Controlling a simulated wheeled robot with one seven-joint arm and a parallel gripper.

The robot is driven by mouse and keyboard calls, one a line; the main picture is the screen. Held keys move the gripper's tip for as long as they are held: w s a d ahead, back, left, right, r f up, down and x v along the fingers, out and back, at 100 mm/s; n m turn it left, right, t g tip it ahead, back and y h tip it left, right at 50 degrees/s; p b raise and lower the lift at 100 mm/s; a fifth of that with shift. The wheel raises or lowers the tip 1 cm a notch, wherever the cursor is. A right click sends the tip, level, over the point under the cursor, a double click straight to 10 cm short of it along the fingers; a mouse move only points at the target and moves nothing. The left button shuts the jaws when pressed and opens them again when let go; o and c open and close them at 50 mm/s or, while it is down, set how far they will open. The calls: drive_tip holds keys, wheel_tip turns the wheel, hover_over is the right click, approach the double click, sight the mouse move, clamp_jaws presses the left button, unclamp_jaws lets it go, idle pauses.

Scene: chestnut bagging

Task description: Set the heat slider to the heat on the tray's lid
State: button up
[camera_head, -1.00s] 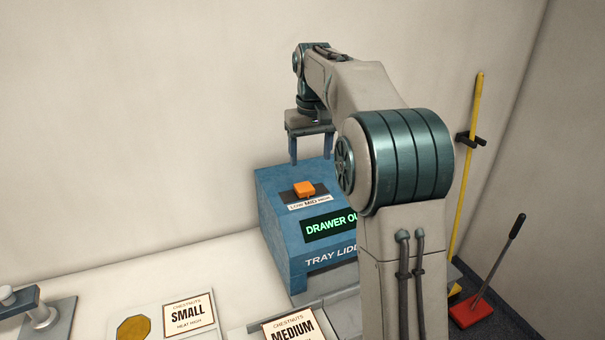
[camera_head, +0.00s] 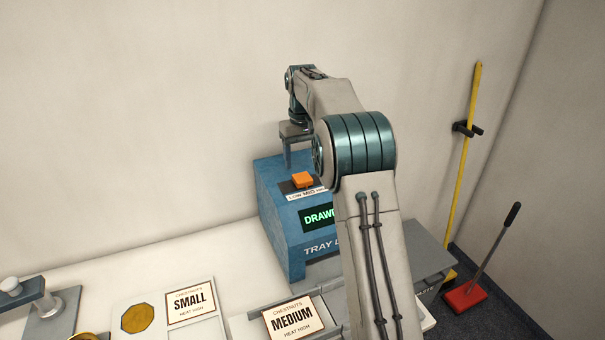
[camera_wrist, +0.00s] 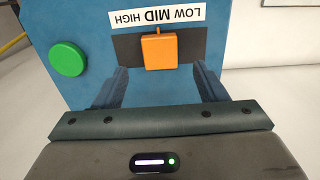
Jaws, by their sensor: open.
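The heat slider's orange knob (camera_head: 303,179) sits on top of the blue tray lidder (camera_head: 283,222). In the wrist view the knob (camera_wrist: 160,50) is mid-track beside MID, the bold word on the white LOW MID HIGH label (camera_wrist: 155,17). That label appears upside down there, with HIGH at left and LOW at right. My gripper (camera_head: 302,158) is open above the lidder, behind the knob. In the wrist view its fingers (camera_wrist: 160,78) spread wider than the knob, which lies just beyond their tips, apart from both. The MEDIUM card (camera_head: 292,318) reads HEAT HIGH.
A green button (camera_wrist: 68,59) is left of the slider in the wrist view. The lidder's lit display (camera_head: 318,217) is partly hidden by my arm. A SMALL card (camera_head: 190,302) also reads HEAT HIGH.

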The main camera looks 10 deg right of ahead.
sight(302, 177)
wheel_tip(302, 177, down, 6)
drive_tip(key=shift+r+p, duration=0.1)
drive_tip(key=shift+p, duration=0.2)
